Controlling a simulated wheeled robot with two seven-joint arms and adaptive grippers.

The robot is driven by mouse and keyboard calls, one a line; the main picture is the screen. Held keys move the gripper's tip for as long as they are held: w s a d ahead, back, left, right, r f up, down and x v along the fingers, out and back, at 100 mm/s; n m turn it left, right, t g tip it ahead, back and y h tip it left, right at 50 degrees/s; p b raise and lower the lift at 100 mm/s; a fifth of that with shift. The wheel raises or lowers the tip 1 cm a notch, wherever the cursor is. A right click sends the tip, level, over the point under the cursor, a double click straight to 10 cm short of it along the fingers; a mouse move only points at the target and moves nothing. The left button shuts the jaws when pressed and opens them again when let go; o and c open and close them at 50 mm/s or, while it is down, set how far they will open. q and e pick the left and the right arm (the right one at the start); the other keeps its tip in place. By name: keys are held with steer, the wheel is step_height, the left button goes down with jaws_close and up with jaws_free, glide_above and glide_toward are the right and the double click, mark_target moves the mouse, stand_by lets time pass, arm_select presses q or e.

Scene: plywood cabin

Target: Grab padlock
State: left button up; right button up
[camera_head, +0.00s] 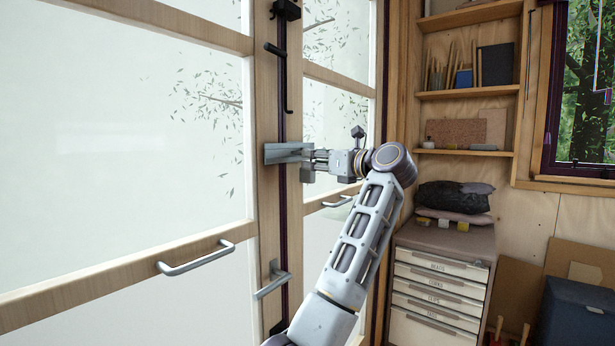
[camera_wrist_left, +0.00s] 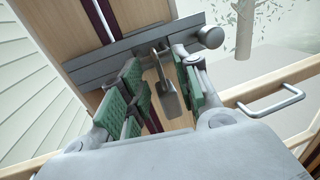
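A grey metal latch bar (camera_head: 284,153) is fixed across the wooden door frame; it also crosses the top of the wrist view (camera_wrist_left: 130,42). A small grey hanging piece (camera_wrist_left: 169,101), which looks like the padlock, hangs below the bar in the wrist view. My left gripper (camera_head: 312,160) is at the latch bar's right end. In the wrist view its green-padded fingers (camera_wrist_left: 164,84) are open, one on each side of the hanging piece, with gaps visible. In the head view I cannot make out the padlock. My right gripper is not in view.
A door handle (camera_head: 196,258) and a lower lever (camera_head: 272,280) stick out from the glazed doors. A dark vertical rod (camera_head: 283,100) runs along the frame. A drawer cabinet (camera_head: 437,285), shelves (camera_head: 468,95) and a blue box (camera_head: 577,312) stand to the right.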

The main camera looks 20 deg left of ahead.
arm_select(q)
steer(key=shift+c, duration=0.5)
jaws_close()
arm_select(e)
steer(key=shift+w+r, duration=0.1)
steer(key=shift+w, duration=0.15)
arm_select(q)
steer(key=shift+r, duration=0.15)
steer(key=r+p+v, duration=0.3)
steer(key=p+v, duration=0.2)
steer(key=v, duration=1.3)
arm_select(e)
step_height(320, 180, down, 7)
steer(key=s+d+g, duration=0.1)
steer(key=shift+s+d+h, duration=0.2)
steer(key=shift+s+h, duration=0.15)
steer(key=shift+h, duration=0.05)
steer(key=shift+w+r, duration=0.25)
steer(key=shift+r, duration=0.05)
